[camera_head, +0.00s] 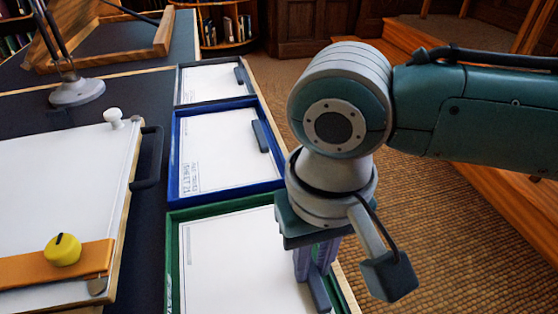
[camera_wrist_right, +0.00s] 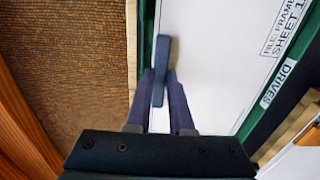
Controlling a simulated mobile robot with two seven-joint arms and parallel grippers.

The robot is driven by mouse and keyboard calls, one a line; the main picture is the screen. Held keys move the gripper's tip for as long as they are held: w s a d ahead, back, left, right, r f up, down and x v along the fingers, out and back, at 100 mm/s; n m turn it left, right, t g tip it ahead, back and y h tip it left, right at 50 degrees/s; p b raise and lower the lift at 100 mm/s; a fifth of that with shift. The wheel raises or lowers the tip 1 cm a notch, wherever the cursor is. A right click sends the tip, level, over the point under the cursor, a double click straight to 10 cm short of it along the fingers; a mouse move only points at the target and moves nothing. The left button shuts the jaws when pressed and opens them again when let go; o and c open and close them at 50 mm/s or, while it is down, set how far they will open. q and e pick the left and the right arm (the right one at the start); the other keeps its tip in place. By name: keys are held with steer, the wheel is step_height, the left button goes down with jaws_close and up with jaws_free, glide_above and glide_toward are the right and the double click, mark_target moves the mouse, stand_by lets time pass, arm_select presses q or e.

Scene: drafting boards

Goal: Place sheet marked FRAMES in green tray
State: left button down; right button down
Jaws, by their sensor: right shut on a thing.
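A white sheet (camera_head: 235,262) lies within the rim of the green tray (camera_head: 222,207) in the head view. Its printed text, partly cut off, reads "FILE FRAME" and "SHEET 1" in the right wrist view (camera_wrist_right: 215,65). Whether it rests fully on the tray floor I cannot tell. My right gripper (camera_head: 316,284) points down over the tray's right side. In the wrist view its purple fingers (camera_wrist_right: 161,90) are shut on the sheet's dark grey-blue grip bar (camera_wrist_right: 160,68). My left gripper is not in view.
Behind the green tray stand a blue tray (camera_head: 175,150) and a dark tray (camera_head: 180,85), each with a sheet and grip bar. A drawing board (camera_head: 60,190) with a yellow knob (camera_head: 62,250) is at left. The floor right of the trays is open.

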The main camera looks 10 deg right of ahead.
steer(key=shift+f, duration=0.1)
steer(key=c, duration=0.8)
jaws_free()
step_height(320, 180, up, 11)
steer(key=p, duration=0.4)
steer(key=s+a+n+t+y, duration=0.2)
steer(key=s+a+y, duration=0.2)
steer(key=s+a, duration=0.1)
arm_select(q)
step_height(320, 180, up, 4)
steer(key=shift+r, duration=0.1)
arm_select(e)
steer(key=s+d+f+t+h, duration=0.1)
steer(key=s+d+h, duration=0.2)
steer(key=s+d, duration=0.4)
steer(key=d, duration=0.7)
steer(key=shift+d+f+t+h, duration=0.2)
steer(key=shift+f+t+h, duration=0.1)
steer(key=shift+f+h, duration=0.1)
steer(key=shift+s, duration=0.1)
